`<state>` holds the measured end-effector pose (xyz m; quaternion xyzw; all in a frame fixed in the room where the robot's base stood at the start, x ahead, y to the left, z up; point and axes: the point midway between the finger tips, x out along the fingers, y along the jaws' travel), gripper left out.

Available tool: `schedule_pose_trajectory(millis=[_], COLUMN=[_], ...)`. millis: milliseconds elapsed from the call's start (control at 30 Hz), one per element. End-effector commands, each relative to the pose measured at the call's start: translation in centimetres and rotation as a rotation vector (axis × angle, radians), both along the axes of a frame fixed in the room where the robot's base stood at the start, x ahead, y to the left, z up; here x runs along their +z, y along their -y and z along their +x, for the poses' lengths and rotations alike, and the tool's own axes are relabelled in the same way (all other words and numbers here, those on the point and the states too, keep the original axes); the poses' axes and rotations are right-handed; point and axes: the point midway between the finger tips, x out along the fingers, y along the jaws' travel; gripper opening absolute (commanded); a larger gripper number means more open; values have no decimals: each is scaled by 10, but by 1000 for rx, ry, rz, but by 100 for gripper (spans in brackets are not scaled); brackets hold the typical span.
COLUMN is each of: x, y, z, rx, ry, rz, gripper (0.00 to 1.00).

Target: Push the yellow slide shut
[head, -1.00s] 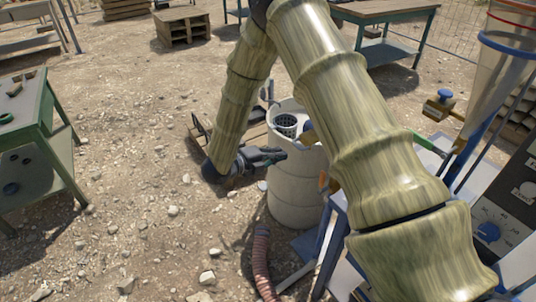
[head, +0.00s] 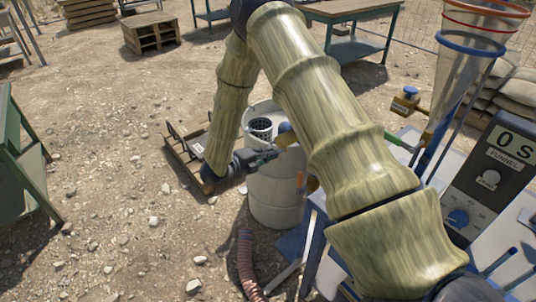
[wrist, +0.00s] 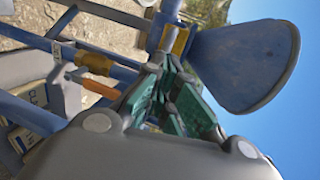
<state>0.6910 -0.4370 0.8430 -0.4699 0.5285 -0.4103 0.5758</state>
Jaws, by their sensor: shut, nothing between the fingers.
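My gripper (head: 272,154) is shut and empty, in front of the pale drum's upper wall in the head view. In the wrist view its green-padded fingers (wrist: 167,78) come together near a blue pipe with a yellow band (wrist: 176,40) and a blue funnel-like end. A second yellow collar (wrist: 95,62) sits on a blue bar to the left, with an orange piece (wrist: 96,85) below it. I cannot tell which yellow part is the slide, or whether my fingers touch one.
The pale drum (head: 277,200) holds a dark strainer basket (head: 261,127). A ribbed hose (head: 247,265) lies on the ground before it. At right are a clear funnel (head: 464,70) and a control panel (head: 487,180).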

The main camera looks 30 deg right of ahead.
Motion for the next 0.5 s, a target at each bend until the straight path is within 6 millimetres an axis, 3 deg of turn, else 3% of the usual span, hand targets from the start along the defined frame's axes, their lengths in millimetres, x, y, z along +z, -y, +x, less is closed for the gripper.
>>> schedule_pose_trajectory(millis=[300,500], x=[-2,0], y=[47,50], z=[3,3], rx=[-2,-2], ry=[1,1], rz=[0,-1], gripper=[0,0])
